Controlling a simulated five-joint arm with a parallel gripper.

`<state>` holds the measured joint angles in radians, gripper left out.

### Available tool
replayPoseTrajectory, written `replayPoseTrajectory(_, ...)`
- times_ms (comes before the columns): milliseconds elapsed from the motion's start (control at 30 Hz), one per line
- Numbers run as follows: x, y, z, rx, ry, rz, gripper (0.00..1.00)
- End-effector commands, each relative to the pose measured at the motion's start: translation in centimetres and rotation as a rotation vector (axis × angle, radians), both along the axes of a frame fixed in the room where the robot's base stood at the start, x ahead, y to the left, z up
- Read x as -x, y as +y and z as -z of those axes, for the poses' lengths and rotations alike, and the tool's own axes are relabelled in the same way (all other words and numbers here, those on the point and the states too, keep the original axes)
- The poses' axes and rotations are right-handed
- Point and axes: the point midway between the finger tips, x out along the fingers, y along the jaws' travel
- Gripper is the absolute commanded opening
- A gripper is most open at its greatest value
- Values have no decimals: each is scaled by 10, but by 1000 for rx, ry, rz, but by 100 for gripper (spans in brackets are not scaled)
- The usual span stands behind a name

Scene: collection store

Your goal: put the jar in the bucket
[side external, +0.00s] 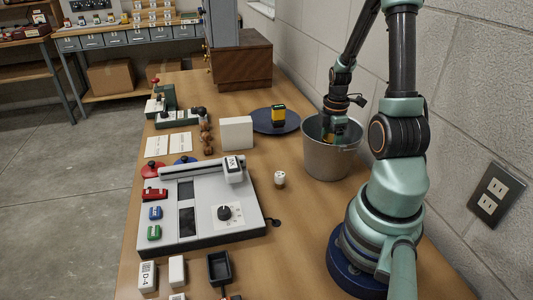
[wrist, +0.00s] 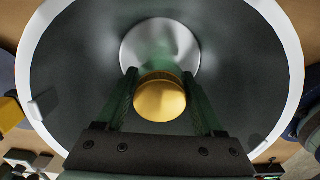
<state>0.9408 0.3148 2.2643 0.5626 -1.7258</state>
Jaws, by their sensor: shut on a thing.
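The grey metal bucket (side external: 328,163) stands on the table beside my arm's base. My gripper (side external: 338,130) reaches down into the bucket's mouth. In the wrist view, my gripper (wrist: 165,105) has its two fingers on either side of the jar (wrist: 160,98), which shows a round gold lid. The jar is inside the bucket's rim (wrist: 285,45), above the bright round patch of the floor. I cannot tell whether the jar touches the floor. In the side view the bucket wall and fingers hide most of the jar.
A dark blue plate (side external: 262,122) with a yellow and black item (side external: 278,115) lies behind the bucket. A small white item (side external: 280,179) stands in front of it. A large grey device (side external: 200,205) fills the left of the table. The wall is close on the right.

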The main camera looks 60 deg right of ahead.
Motion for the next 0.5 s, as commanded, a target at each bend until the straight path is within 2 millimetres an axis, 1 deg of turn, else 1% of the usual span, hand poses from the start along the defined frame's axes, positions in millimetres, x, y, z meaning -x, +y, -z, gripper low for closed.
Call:
replayPoseTrajectory(33, 0, 0, 5, -1, 1, 0, 5)
replayPoseTrajectory(100, 0, 0, 8, 0, 0, 0, 5)
replayPoseTrajectory(367, 0, 0, 8, 1, -1, 0, 5)
replayPoseTrajectory(500, 0, 0, 12, 1, -1, 0, 5)
